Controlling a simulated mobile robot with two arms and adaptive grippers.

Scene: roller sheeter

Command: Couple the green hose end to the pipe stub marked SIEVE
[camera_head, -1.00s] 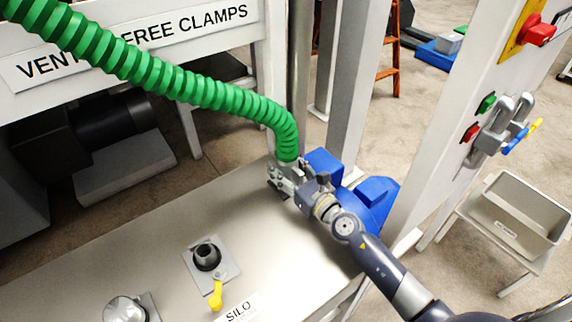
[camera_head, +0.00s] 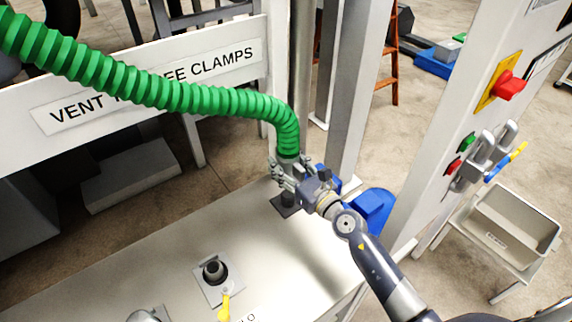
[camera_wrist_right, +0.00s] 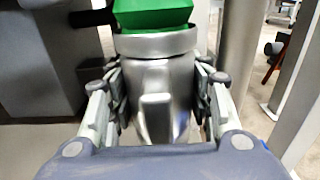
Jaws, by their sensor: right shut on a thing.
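The green hose (camera_head: 190,98) comes in from the upper left and bends down at its right end. Its metal end (camera_wrist_right: 155,75) shows in the right wrist view between the fingers, with a green piece of hose above it. My right gripper (camera_head: 288,172) is shut on this end and holds it roughly upright. Just below it in the head view is a dark pipe stub (camera_head: 286,201) on a plate at the far end of the steel top. A gap seems to lie between hose end and stub, but seating is hard to judge. No SIEVE marking is legible. My left gripper is not in view.
Another stub (camera_head: 214,270) with a yellow lever (camera_head: 224,307) stands nearer on the steel top (camera_head: 130,255). A white beam with a vent clamps label (camera_head: 150,85) runs behind. A post, blue machine parts (camera_head: 372,208) and a control panel (camera_head: 480,130) stand close on the right.

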